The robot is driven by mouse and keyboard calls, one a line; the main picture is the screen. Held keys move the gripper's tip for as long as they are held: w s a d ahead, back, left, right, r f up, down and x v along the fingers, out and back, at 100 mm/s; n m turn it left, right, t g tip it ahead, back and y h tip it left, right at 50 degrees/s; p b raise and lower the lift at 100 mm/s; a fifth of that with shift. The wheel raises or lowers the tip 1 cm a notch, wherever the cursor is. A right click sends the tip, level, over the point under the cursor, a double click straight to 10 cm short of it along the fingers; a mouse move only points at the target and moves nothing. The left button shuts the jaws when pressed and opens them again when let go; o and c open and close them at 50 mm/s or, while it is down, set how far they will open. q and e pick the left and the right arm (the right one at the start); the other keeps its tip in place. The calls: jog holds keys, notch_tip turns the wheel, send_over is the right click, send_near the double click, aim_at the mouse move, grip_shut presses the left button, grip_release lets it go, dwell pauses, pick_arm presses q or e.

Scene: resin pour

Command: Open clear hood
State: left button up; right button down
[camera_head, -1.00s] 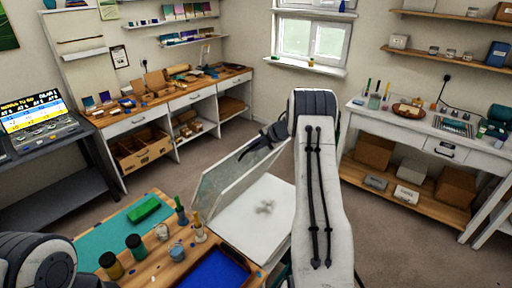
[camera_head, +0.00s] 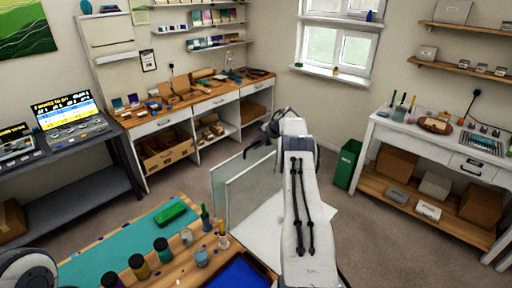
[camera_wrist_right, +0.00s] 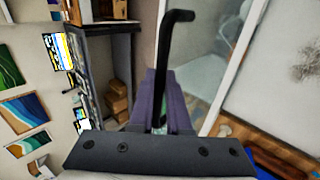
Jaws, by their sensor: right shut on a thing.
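The clear hood (camera_head: 245,187) is a see-through panel box with pale edges, standing raised at the left side of a white base (camera_head: 275,232) in the head view. In the right wrist view its white frame (camera_wrist_right: 236,72) crosses the upper right. My right gripper (camera_head: 268,140) is at the hood's upper edge. In the wrist view my right gripper (camera_wrist_right: 160,108) is shut on a black bent handle (camera_wrist_right: 165,50). My right arm hides part of the base and hood. My left gripper is out of view; only part of that arm shows at lower left.
A wooden table (camera_head: 178,265) in front holds a teal mat (camera_head: 120,248), several jars, brushes and a blue tray (camera_head: 240,272). A green bin (camera_head: 347,164) stands on the floor behind the right arm. Benches line the walls, with open floor between.

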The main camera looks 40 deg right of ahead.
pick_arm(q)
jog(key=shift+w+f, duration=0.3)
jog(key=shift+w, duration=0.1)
pick_arm(e)
jog(key=shift+w+a+g, duration=0.1)
jog(key=shift+w+g, duration=0.2)
jog(key=shift+w, duration=0.35)
jog(key=c, duration=0.9)
grip_release()
pick_arm(q)
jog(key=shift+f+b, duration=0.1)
jog(key=shift+b, duration=0.2)
pick_arm(e)
jog(key=shift+s+r+b, duration=0.25)
jog(key=shift+r+b, duration=0.05)
jog(key=shift+b, duration=0.1)
pick_arm(q)
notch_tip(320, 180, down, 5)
jog(key=b, duration=0.4)
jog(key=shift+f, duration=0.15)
pick_arm(e)
jog(key=a+v, duration=0.1)
jog(key=v, duration=0.8)
jog(key=shift+s+d+r, duration=0.2)
jog(key=shift+d+r, duration=0.1)
jog(key=shift+d, duration=0.15)
